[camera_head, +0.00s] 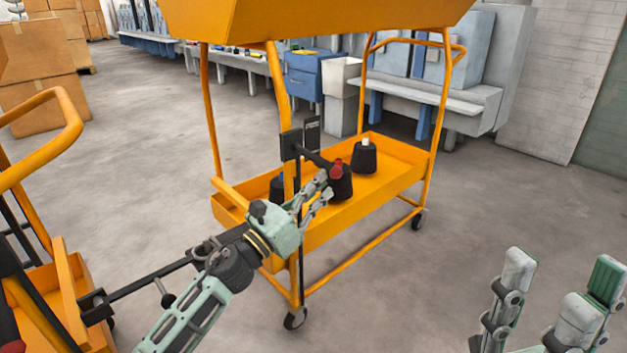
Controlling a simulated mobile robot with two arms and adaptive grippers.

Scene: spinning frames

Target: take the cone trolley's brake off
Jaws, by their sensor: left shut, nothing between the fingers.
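The orange cone trolley (350,215) stands ahead of me, with dark cones (363,158) in its lower tray. A black brake lever (312,157) comes out of a dark bracket on its near post and slopes down right to a red knob (336,171). My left gripper (326,184) is shut and empty, its fingertips just left of and below the red knob. I cannot tell whether they touch it. My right gripper (562,268) is at the lower right, fingers spread, over bare floor and away from the trolley.
A second orange trolley (65,290) stands close on the left, with a black bar (140,283) reaching behind my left arm. Cardboard boxes (40,65) are at the back left. Grey machines (450,90) line the back. The floor right of the trolley is clear.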

